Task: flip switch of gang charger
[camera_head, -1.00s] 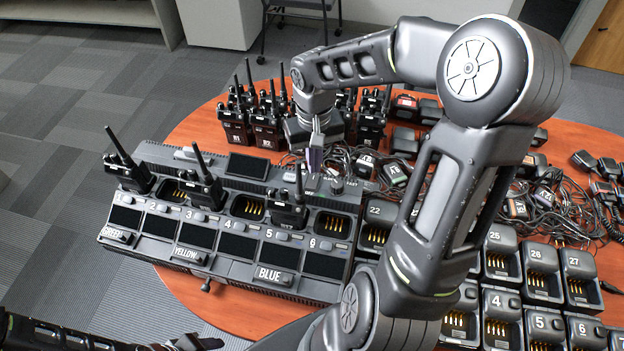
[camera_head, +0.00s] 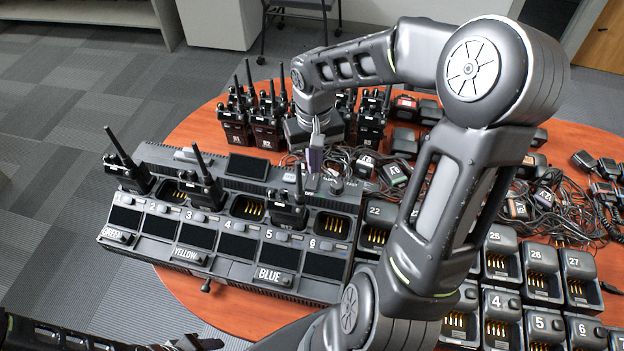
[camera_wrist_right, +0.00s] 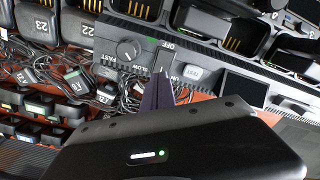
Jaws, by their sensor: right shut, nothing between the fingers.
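The gang charger (camera_head: 228,256) is a long dark grey unit with numbered bays, on the left of the round table. Its top panel shows in the right wrist view (camera_wrist_right: 205,57), with a switch (camera_wrist_right: 165,58) between the labels OFF and ON. My right gripper (camera_head: 315,168) is shut and empty at the back edge of the charger. In the right wrist view its dark fingertips (camera_wrist_right: 163,84) are right at the switch and partly cover it; I cannot tell whether they touch it or which way it is set. My left gripper (camera_head: 194,343) is low at the bottom edge, its jaws unclear.
A round knob (camera_wrist_right: 128,48) marked SLOW and FAST is beside the switch. Several radios stand in the charger and behind it (camera_head: 268,125). Tangled cables (camera_head: 350,170) lie behind the charger. Numbered single chargers (camera_head: 541,275) fill the right side of the table (camera_head: 195,125).

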